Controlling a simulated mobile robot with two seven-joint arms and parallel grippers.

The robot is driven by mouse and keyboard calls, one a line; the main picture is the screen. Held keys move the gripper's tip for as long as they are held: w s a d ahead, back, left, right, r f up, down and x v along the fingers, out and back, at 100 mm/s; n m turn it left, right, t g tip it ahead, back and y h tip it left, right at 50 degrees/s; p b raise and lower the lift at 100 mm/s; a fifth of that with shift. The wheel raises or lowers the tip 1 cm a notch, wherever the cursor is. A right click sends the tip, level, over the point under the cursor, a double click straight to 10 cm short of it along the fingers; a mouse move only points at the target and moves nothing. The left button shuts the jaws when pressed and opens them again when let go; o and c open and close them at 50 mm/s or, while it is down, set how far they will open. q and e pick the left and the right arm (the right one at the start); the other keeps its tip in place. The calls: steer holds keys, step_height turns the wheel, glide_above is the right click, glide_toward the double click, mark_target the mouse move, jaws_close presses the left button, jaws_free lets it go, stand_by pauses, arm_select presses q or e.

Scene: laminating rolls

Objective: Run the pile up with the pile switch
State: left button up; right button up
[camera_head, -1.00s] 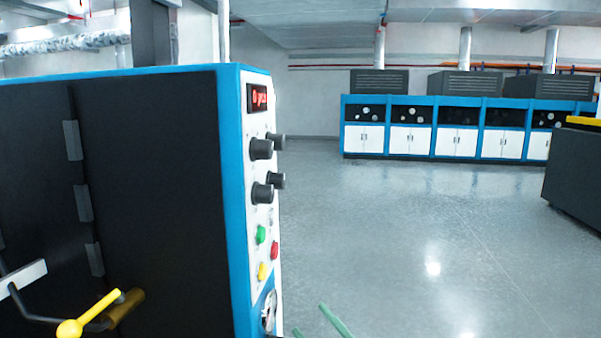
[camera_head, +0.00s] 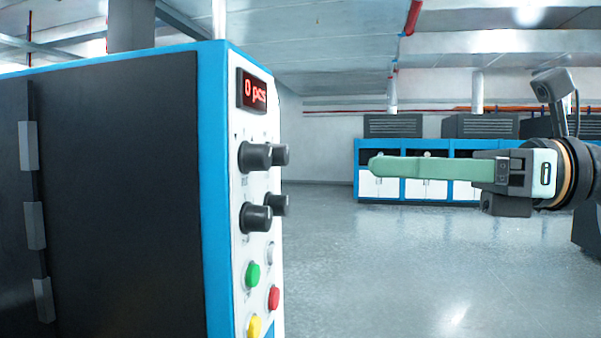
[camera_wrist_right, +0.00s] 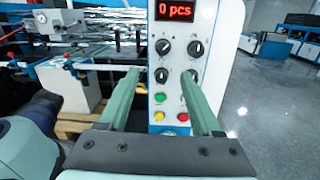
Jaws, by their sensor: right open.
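The control panel (camera_head: 240,190) is a white strip on the edge of a blue and black machine. Its display (camera_head: 254,92) reads "0 pcs". Below are black rotary knobs in two rows, an upper-left knob (camera_head: 254,157) and a lower-left knob (camera_head: 256,217) among them. I cannot tell which control is the pile switch. A green button (camera_head: 252,275), red button (camera_head: 273,298) and yellow button (camera_head: 254,326) sit lower. My right gripper (camera_head: 376,166) is open and empty, right of the panel and apart from it. In the wrist view its fingers (camera_wrist_right: 162,82) straddle the lower knobs (camera_wrist_right: 161,75) in the picture.
A row of blue and white cabinets (camera_head: 419,188) stands at the far wall. Grey floor (camera_head: 400,260) is open between it and the machine. In the wrist view, machine parts and a wooden pallet (camera_wrist_right: 72,125) lie left of the panel.

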mark_target(268, 160)
steer(key=shift+t, duration=0.3)
steer(key=p+x, duration=0.1)
steer(key=x, duration=1)
steer(key=shift+w+a+r+p, duration=0.15)
steer(key=shift+a+p, duration=0.15)
steer(key=shift+a, duration=0.05)
jaws_close()
